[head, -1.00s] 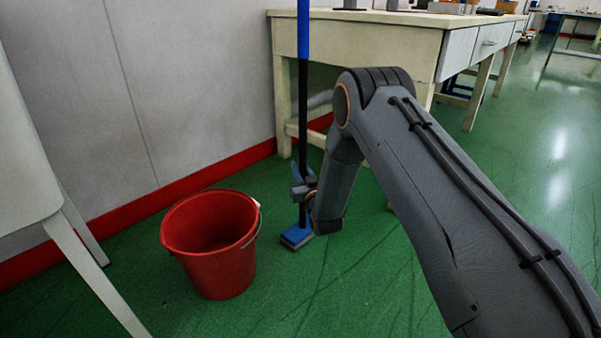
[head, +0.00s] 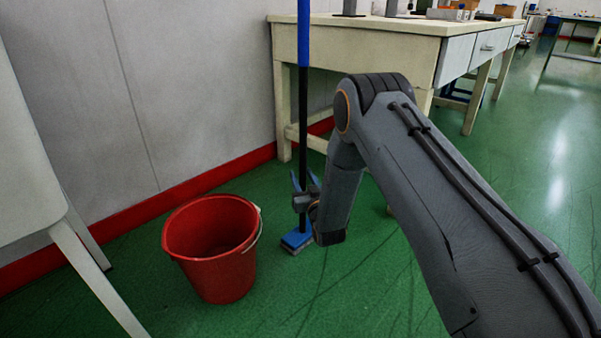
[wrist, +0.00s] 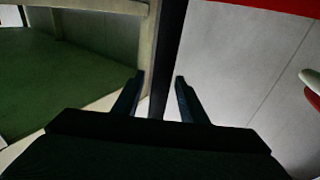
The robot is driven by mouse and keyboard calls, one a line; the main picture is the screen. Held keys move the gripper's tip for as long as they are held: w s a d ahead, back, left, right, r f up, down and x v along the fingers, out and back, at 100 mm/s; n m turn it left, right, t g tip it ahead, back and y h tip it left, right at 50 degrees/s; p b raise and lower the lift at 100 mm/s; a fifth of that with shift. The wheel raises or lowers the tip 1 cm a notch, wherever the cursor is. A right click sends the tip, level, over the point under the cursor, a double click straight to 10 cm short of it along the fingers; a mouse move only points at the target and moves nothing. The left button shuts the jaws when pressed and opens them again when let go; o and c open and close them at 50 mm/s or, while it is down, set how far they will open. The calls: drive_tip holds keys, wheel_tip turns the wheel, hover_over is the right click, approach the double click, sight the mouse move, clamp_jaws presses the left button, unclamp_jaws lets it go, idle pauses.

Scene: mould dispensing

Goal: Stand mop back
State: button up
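The mop stands upright beside the bucket in the head view, with a blue upper handle (head: 303,35), a black lower pole (head: 303,120) and a blue head (head: 297,241) on the green floor. My gripper (head: 304,182) is low on the pole, a little above the mop head. In the wrist view the dark pole (wrist: 165,50) runs between the two fingers of my gripper (wrist: 159,80). The fingers are apart, with narrow gaps showing on both sides of the pole. The top of the mop is out of view.
A red bucket (head: 211,250) stands left of the mop. A cream workbench (head: 375,32) is behind it, along the grey wall (head: 200,90) with its red skirting. A pale piece of furniture (head: 28,170) is at the left edge. Open green floor lies to the right.

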drive_tip(key=r+p+v, duration=0.1)
drive_tip(key=p+v, duration=0.3)
drive_tip(key=v, duration=0.5)
drive_tip(key=s+a+r+n+g, duration=0.1)
drive_tip(key=s+a+r+g, duration=0.2)
drive_tip(key=a+r+g, duration=0.35)
drive_tip(key=s+a+r+n+g+h, duration=0.1)
drive_tip(key=s+a+r+g+h, duration=0.2)
drive_tip(key=s+r, duration=0.6)
drive_tip(key=s+d+r+g+h, duration=0.1)
drive_tip(key=s+d+r+g, duration=0.1)
drive_tip(key=s, duration=1)
drive_tip(key=s+d+r+n+g, duration=0.1)
drive_tip(key=s+d+r+g, duration=0.2)
drive_tip(key=s, duration=1)
drive_tip(key=s+d+r+n+g+h, duration=0.1)
drive_tip(key=s+d+r+g, duration=0.2)
drive_tip(key=s, duration=1)
drive_tip(key=d, duration=0.2)
drive_tip(key=shift+s+d+h, duration=0.15)
drive_tip(key=shift+d+h, duration=0.15)
drive_tip(key=shift+d, duration=0.1)
drive_tip(key=shift+r, duration=0.15)
